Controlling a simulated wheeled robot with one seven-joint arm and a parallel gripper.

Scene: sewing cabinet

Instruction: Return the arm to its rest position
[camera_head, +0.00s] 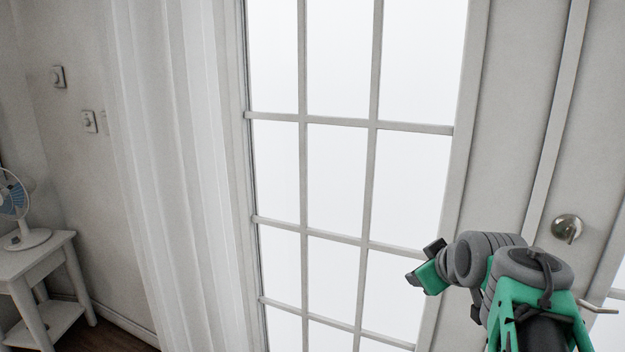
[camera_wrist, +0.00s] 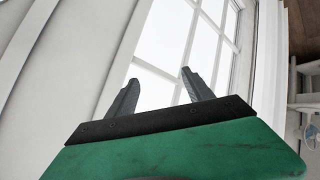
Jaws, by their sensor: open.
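My gripper (camera_wrist: 158,97) shows in the wrist view with its two dark fingers apart and nothing between them. Behind the fingers are the bright panes of a glazed door. In the head view my arm rises at the lower right, green and grey, bent over to the left. My gripper (camera_head: 424,268) is at the left end of the arm, in front of the glazed door (camera_head: 376,125). Its fingers are small and partly hidden there, and it holds nothing that I can see.
A white curtain (camera_head: 165,150) hangs left of the glass. A small white table (camera_head: 38,270) with a fan (camera_head: 22,215) stands at the far left. The space left of my gripper looks free.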

